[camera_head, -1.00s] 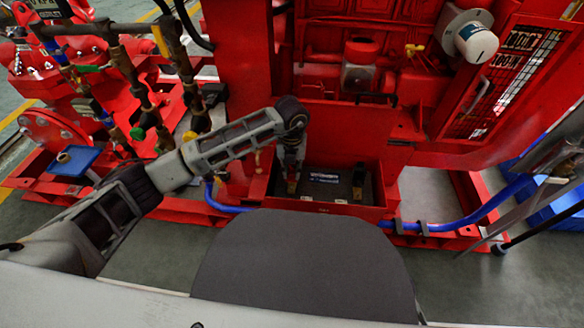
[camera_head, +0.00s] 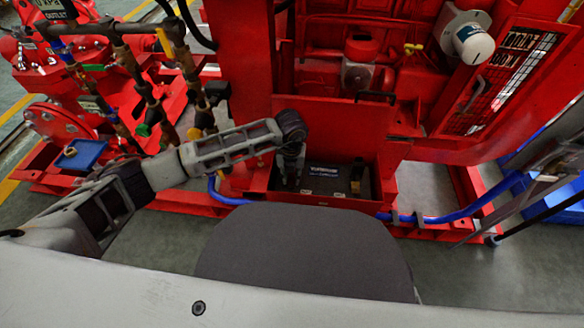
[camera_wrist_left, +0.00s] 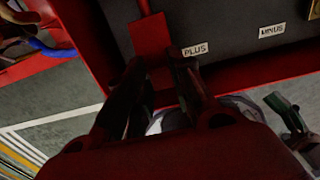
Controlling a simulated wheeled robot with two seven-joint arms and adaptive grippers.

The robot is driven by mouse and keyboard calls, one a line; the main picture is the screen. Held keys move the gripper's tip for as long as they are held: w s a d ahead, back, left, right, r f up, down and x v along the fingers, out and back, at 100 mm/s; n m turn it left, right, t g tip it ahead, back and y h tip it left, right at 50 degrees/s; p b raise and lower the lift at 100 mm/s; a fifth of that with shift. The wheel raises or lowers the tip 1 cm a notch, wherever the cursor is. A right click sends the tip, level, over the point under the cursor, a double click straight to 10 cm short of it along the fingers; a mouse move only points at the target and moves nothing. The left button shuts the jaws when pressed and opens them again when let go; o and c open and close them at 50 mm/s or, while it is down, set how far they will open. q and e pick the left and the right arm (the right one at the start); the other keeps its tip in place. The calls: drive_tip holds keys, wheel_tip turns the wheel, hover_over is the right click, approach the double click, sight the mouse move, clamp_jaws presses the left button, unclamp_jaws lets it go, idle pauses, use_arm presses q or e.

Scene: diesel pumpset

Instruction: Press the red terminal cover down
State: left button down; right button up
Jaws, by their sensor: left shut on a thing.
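The red terminal cover (camera_wrist_left: 150,36) shows in the left wrist view as a flat red piece on the dark battery (camera_wrist_left: 225,28), left of the PLUS label (camera_wrist_left: 195,50). My left gripper (camera_wrist_left: 158,68) has its two dark fingers at the lower end of this cover, closed on it. In the head view my left gripper (camera_head: 290,178) reaches down into the red tray at the left end of the battery (camera_head: 325,186). The cover is too small and hidden to make out there. My right gripper is not in view.
The red tray wall (camera_head: 318,200) surrounds the battery. A brass-coloured terminal part (camera_head: 357,177) stands at its right end. The red engine frame (camera_head: 330,115) rises behind. A blue hose (camera_head: 455,213) runs along the right base. Pipes and valves (camera_head: 150,105) stand at the left.

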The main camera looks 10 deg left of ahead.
use_arm(q)
drive_tip(key=shift+s+f+p, duration=0.15)
drive_tip(key=shift+s+f, duration=0.25)
drive_tip(key=shift+s, duration=0.2)
drive_tip(key=shift+s+f+p, duration=0.15)
drive_tip(key=shift+s+f, duration=0.2)
drive_tip(key=shift+s, duration=0.2)
drive_tip(key=c, duration=1.3)
unclamp_jaws()
drive_tip(key=shift+r, duration=0.15)
drive_tip(key=shift+w, duration=0.1)
drive_tip(key=shift+w, duration=0.1)
drive_tip(key=shift+w+r, duration=0.1)
drive_tip(key=shift+r, duration=0.55)
wheel_tip(320, 180, up, 11)
drive_tip(key=shift+f, duration=0.1)
